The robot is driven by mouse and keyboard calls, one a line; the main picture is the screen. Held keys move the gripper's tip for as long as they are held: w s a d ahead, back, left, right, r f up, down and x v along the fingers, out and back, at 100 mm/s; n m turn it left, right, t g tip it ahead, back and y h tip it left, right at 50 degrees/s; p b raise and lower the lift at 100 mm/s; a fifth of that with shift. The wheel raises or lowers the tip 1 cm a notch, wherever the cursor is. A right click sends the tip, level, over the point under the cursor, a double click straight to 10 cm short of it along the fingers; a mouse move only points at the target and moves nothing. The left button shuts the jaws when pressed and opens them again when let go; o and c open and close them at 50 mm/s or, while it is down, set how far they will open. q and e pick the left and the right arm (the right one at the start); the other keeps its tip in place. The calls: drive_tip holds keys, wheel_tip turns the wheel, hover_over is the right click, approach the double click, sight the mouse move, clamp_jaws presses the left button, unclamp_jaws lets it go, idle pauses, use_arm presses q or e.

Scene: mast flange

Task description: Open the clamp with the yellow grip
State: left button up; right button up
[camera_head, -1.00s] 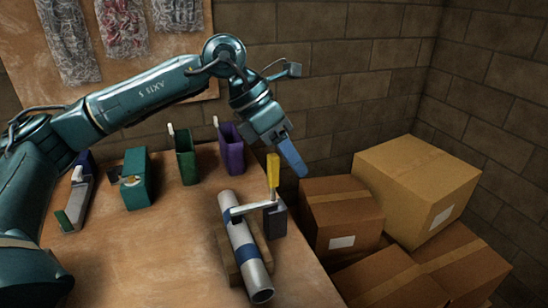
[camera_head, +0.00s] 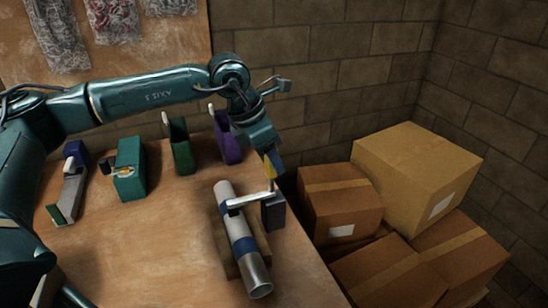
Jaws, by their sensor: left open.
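The clamp (camera_head: 273,210) stands at the right edge of the wooden table, with a dark base. Its yellow grip (camera_head: 269,169) stands upright and is partly hidden by my left gripper. The clamp's light arm (camera_head: 249,200) reaches left over a silver pipe (camera_head: 242,252) with blue bands, which rests in a wooden cradle. My left gripper (camera_head: 273,164) is open and points down at the yellow grip, with its fingers at the grip's upper part. I cannot tell whether they touch it. My right gripper does not show.
A purple holder (camera_head: 227,148), a green holder (camera_head: 181,147), a teal tape dispenser (camera_head: 130,170) and a stapler-like tool (camera_head: 69,185) stand along the table's back and left. Cardboard boxes (camera_head: 340,202) are stacked right of the table. The table's front left is clear.

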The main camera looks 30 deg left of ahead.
use_arm(q)
drive_tip(key=shift+w+d+f, duration=0.15)
drive_tip(key=shift+w+f, duration=0.1)
drive_tip(key=shift+f, duration=0.4)
drive_tip(key=shift+c, duration=0.4)
clamp_jaws()
